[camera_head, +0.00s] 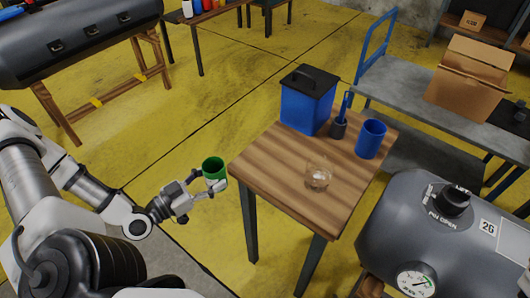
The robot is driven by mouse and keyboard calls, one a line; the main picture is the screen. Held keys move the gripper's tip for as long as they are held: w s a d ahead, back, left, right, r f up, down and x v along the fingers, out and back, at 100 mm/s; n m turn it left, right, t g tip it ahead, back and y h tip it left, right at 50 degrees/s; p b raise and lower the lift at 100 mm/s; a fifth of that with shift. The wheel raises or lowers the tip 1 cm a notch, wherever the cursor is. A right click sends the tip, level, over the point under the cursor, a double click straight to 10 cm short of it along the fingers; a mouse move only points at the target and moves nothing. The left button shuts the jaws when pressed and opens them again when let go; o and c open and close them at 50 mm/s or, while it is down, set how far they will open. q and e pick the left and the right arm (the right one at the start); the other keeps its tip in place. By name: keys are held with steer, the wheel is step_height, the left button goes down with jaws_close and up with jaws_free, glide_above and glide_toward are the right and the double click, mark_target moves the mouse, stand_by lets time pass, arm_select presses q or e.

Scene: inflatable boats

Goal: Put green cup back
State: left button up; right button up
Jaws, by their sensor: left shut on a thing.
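The green cup (213,168) is in the camera_head view, left of the small wooden table (270,168). My left gripper (206,187) is shut on the green cup and holds it roughly upright, with its open top showing. The cup appears in the air just outside the table's left corner, over the yellow floor. I cannot tell its exact height against the table top. My right gripper is not in view.
On the table stand a blue bin with a dark lid (306,100), a dark holder with a blue tool (339,128), a blue cup (370,139) and a clear glass (318,174). A grey tank (440,235) stands close at the right.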

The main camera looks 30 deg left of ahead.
arm_select(q)
steer(key=b+x, duration=0.6)
steer(key=x, duration=0.6)
steer(key=shift+w+f, duration=0.2)
steer(key=shift+w, duration=0.05)
steer(key=b+x, duration=0.1)
steer(key=x, duration=0.3)
steer(key=shift+w, duration=0.1)
steer(key=shift+w+d, duration=0.1)
steer(key=shift+w, duration=0.1)
steer(key=shift+s, duration=0.1)
steer(key=shift+f, duration=0.15)
steer(key=o, duration=1.2)
